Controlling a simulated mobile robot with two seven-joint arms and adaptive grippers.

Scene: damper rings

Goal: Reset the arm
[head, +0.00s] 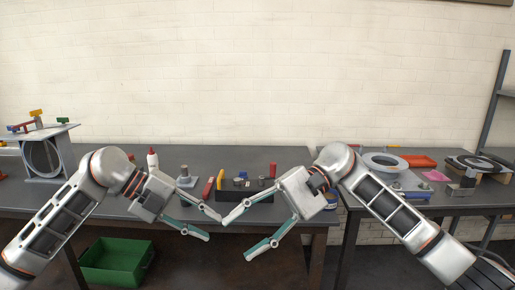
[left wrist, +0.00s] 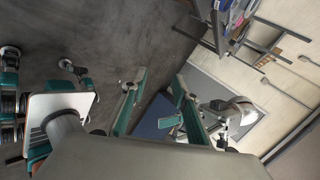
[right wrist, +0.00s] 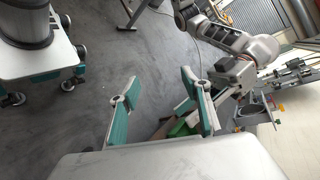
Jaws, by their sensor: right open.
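My left gripper (head: 214,229) reaches in from the left, in front of the table's front edge, with its two green-sided fingers apart and nothing between them. Its fingers also show apart in the left wrist view (left wrist: 160,78). My right gripper (head: 237,240) comes in from the right, also open and empty, angled down to the left. Its spread fingers show in the right wrist view (right wrist: 157,80). In the head view the two grippers' fingertips lie close together near the middle; I cannot tell whether they touch.
A dark table (head: 290,158) stands behind the grippers. It bears a black holder (head: 262,196) with small parts, a white bottle (head: 152,160) and a red cylinder (head: 273,170). A grey ring (head: 366,161) and an orange tray (head: 420,161) lie right. A green crate (head: 118,275) sits below, left.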

